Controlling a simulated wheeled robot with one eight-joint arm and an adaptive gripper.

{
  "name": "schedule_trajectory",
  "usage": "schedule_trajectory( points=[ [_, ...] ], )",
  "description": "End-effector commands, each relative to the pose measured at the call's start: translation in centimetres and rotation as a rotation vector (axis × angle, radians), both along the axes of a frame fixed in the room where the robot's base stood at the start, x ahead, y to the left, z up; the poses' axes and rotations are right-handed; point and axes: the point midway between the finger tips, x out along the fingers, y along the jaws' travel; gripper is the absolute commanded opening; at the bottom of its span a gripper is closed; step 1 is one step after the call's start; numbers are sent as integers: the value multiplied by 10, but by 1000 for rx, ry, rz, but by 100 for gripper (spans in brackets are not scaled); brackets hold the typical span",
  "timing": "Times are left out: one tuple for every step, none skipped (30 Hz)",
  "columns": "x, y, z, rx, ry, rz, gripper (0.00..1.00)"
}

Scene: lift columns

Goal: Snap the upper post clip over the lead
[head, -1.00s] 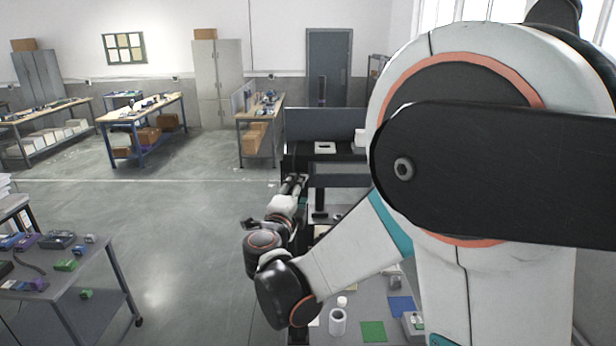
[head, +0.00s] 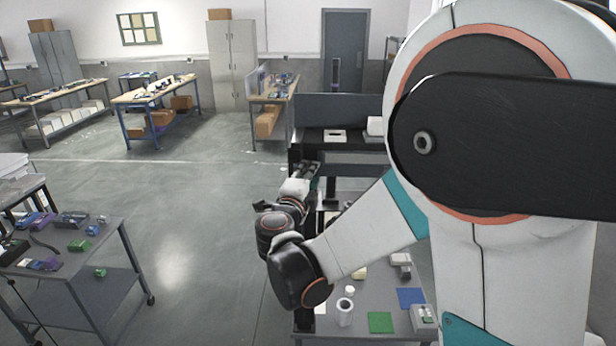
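My gripper (head: 309,170) is at the far end of my arm, beside the upper part of a black upright post (head: 297,160) of the workbench. It is small and dark here, and I cannot tell whether its fingers are open or shut. I cannot tell whether it touches the post. I cannot make out the upper post clip or the lead; my arm covers much of the post and the bench behind it.
The workbench top (head: 385,295) holds a white cylinder (head: 344,312), a green square (head: 380,322) and a blue square (head: 411,297). A dark shelf (head: 350,145) crosses the bench's back. A grey cart (head: 110,255) with small parts stands left. Open floor lies between.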

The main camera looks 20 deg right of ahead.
Motion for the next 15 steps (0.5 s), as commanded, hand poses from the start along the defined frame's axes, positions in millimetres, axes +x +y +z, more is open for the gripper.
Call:
schedule_trajectory(
  points=[
    [0,-2,-2,1,0,18,3],
    [1,-3,-2,1,0,30,3],
    [1,-4,-2,1,0,46,3],
    [2,-5,-2,1,0,58,3],
    [2,-5,-2,1,0,69,3],
    [2,-5,-2,1,0,81,3],
    [2,-5,-2,1,0,88,3],
    [2,-5,-2,1,0,94,3],
    [3,-5,-1,1,0,97,3],
    [3,-5,-1,1,0,99,3],
    [3,-5,-1,1,0,100,3],
    [3,-5,-1,1,0,100,3],
    [3,-5,-1,1,0,99,3],
    [3,-5,-1,1,0,99,3],
    [2,-5,-1,1,0,99,3]
  ],
)
